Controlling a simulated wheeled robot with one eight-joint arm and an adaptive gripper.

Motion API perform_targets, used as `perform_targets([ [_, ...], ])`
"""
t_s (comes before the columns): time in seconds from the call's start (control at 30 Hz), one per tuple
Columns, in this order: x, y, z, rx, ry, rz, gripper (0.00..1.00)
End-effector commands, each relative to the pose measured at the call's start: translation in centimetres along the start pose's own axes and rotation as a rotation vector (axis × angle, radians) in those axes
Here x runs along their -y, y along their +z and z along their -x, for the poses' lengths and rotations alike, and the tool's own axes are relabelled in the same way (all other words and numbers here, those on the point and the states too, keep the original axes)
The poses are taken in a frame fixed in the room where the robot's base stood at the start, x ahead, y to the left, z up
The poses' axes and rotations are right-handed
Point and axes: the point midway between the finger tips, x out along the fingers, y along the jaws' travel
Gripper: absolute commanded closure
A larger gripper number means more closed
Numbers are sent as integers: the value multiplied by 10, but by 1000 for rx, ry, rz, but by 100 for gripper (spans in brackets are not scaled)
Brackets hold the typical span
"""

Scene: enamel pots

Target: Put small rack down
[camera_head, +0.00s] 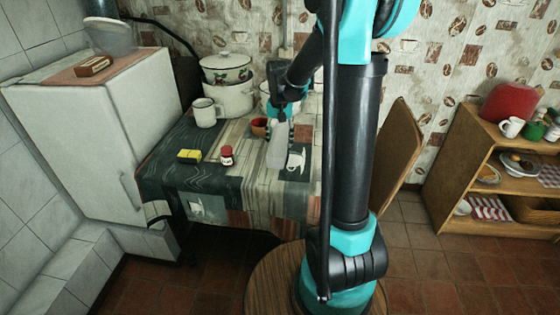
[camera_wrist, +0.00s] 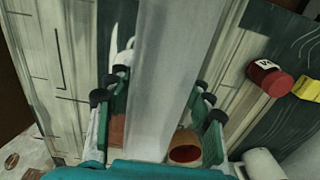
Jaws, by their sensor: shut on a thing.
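The small rack is a pale grey, long slab-like piece (camera_wrist: 168,70) that runs up the middle of the wrist view between my fingers. In the head view it shows as a light grey shape (camera_head: 277,150) hanging below my gripper (camera_head: 284,108). In the wrist view my gripper (camera_wrist: 158,98) is shut on it, with dark-tipped fingers on both sides. The rack is over the table (camera_head: 250,190) with its striped cloth. I cannot tell whether its lower end touches the cloth. Much of the rack's far side is hidden.
A red-lidded jar (camera_head: 227,155) and a yellow packet (camera_head: 190,156) stand left of the rack. A brown pot (camera_head: 259,128) is close behind it. A white mug (camera_head: 206,112) and stacked enamel pots (camera_head: 228,95) stand further back. The cloth's front left is clear.

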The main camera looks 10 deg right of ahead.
Motion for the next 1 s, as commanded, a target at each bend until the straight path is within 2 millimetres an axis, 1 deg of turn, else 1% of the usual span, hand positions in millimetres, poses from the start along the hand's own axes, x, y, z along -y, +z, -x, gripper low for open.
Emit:
perform_targets([
  [0.03,0,0,-13,0,0,0,82],
  [0.1,0,-1,-28,0,0,0,82],
  [0.2,0,-1,-43,0,0,0,82],
  [0.43,0,0,-61,0,0,0,82],
  [0.6,0,0,-84,0,0,0,82],
  [0.73,0,0,-93,0,0,0,82],
  [1.0,0,0,-94,0,0,0,82],
])
